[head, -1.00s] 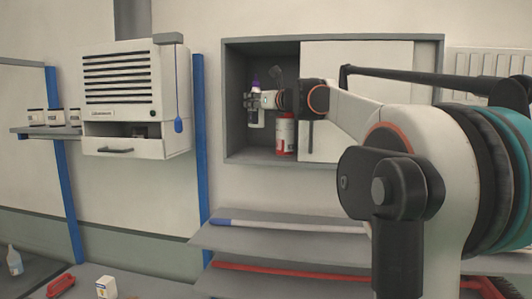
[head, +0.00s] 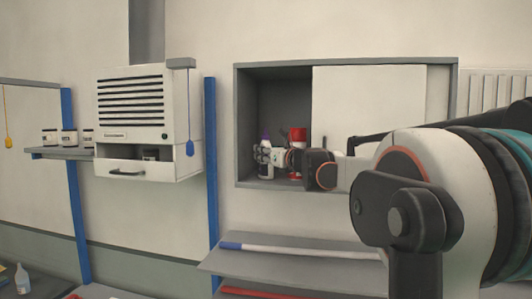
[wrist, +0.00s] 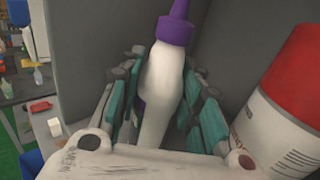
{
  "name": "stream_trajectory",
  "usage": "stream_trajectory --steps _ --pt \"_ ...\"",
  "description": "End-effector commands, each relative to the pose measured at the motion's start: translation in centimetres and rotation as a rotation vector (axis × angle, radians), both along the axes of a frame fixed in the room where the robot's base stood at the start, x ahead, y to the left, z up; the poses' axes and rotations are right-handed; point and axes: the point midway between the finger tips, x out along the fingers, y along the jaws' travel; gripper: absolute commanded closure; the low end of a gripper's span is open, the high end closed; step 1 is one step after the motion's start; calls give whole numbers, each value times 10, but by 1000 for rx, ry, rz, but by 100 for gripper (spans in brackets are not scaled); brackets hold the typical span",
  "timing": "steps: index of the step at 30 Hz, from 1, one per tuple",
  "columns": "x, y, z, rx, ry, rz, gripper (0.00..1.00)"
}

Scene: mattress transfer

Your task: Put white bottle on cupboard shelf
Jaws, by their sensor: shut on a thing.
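The white bottle (head: 265,170) with a purple cap is inside the open left part of the cupboard (head: 347,62). It is upright in the head view. My gripper (head: 266,155) is shut on its middle, with a finger on each side, as the wrist view (wrist: 160,95) also shows. The bottle's base is close to the cupboard's bottom board; I cannot tell whether it touches. In the wrist view the base is hidden by the gripper.
A white can with a red top (head: 298,134) stands just right of the bottle, close to my gripper, also in the wrist view (wrist: 285,105). A white sliding panel (head: 370,105) covers the cupboard's right part. A shelf with a long-handled tool (head: 300,250) is below.

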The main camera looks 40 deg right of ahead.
Motion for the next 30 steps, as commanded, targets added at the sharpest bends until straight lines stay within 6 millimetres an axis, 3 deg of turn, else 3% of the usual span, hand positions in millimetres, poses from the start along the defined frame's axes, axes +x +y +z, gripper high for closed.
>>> stream_trajectory --steps 10,11,13,30 --pt "0 0 -3 0 0 0 99" --pt "0 0 -3 0 0 0 63" --pt "0 0 -3 0 0 0 47" --pt "0 4 0 0 0 1 47"
